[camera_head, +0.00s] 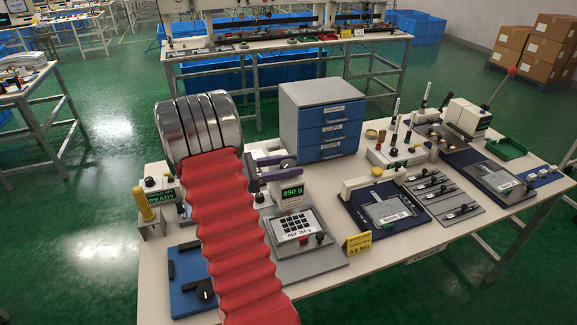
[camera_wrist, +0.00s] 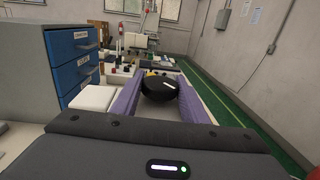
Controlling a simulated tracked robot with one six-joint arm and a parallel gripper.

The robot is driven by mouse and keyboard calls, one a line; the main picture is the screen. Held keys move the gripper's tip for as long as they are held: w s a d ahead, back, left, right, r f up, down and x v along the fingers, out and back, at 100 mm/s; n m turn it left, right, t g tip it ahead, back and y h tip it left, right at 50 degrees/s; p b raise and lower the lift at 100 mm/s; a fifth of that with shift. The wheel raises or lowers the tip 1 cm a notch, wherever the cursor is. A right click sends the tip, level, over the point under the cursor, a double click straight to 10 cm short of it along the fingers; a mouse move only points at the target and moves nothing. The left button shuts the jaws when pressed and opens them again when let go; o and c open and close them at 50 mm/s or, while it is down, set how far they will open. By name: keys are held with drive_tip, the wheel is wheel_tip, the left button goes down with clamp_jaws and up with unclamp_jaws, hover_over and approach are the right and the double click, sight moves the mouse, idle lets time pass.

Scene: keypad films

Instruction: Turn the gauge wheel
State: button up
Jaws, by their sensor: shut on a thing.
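In the wrist view my gripper (camera_wrist: 160,86) has its two purple fingers on either side of a round black wheel (camera_wrist: 158,90) with a small pale mark on top. The fingers are closed on its sides. In the head view the purple fingers (camera_head: 274,168) reach over the gauge (camera_head: 292,193), whose green display reads 350 g. The wheel is mostly hidden by the fingers there. A keypad plate (camera_head: 300,247) in front of the gauge carries a label that seems to read REF 350 g.
A blue drawer cabinet (camera_head: 322,115) stands behind my gripper. A yellow sign (camera_head: 358,244) stands right of the keypad. A station with a READY display (camera_head: 160,196) and a blue fixture (camera_head: 190,283) are at left. Trays and tools crowd the table's right side.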

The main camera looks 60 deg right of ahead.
sight(288, 163)
drive_tip(key=n+t+h, duration=0.2)
drive_tip(key=t, duration=0.1)
drive_tip(key=n+t+h, duration=0.3)
drive_tip(key=t, duration=0.1)
drive_tip(key=shift+n, duration=0.3)
drive_tip(key=shift+n+t+h, duration=0.35)
drive_tip(key=shift+n+t, duration=0.7)
drive_tip(key=shift+t, duration=0.55)
drive_tip(key=shift+n+t+h, duration=0.35)
drive_tip(key=shift+n+t, duration=0.7)
drive_tip(key=shift+t, duration=0.95)
drive_tip(key=o, duration=1)
drive_tip(key=shift+r, duration=4.95)
